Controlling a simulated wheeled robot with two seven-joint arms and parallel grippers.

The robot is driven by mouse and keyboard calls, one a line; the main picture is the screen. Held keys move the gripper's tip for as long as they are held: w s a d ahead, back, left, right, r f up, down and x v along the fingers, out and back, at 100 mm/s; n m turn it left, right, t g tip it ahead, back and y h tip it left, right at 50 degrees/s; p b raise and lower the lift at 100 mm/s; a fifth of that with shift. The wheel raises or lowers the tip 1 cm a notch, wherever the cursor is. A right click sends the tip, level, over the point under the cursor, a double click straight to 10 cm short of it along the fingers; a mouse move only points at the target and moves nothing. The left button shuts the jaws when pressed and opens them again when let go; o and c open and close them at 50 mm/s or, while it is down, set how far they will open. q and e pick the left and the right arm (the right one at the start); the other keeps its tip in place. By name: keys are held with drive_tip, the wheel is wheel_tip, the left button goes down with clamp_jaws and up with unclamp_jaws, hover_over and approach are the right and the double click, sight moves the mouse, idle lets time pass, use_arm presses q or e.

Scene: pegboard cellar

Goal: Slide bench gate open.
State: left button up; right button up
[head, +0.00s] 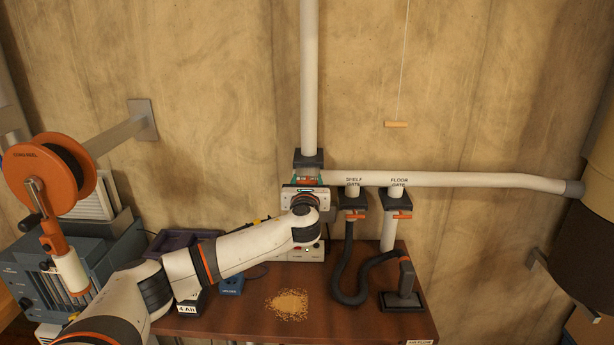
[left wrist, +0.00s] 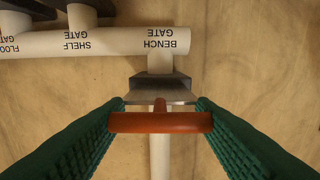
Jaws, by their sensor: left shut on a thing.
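The bench gate's dark housing (head: 308,157) sits on the white vertical pipe, and its lower part is hidden by my gripper in the head view. The left wrist view, which is upside down, shows the same housing (left wrist: 160,84) beside the "BENCH GATE" label. An orange handle (left wrist: 160,122) stands out from it, with a strip of pale metal plate (left wrist: 160,98) between. My left gripper (head: 308,182) is at the gate. Its green fingers (left wrist: 160,121) are shut on the two ends of the handle. My right gripper is not in view.
The shelf gate (head: 352,201) and floor gate (head: 396,201), with orange handles, hang from the horizontal pipe (head: 450,180) to the right. Below is a brown bench (head: 345,318) with a sawdust pile (head: 288,304) and a black hose (head: 344,285). An orange cord reel (head: 30,180) stands left.

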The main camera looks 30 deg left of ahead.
use_arm(q)
drive_tip(key=shift+s+d, duration=0.25)
drive_tip(key=shift+d, duration=0.15)
drive_tip(key=shift+w+a+f, duration=0.1)
drive_tip(key=shift+a, duration=0.2)
drive_tip(key=o, duration=1.4)
drive_tip(key=shift+w, duration=0.1)
drive_tip(key=b+v, duration=0.3)
drive_tip(key=v, duration=0.9)
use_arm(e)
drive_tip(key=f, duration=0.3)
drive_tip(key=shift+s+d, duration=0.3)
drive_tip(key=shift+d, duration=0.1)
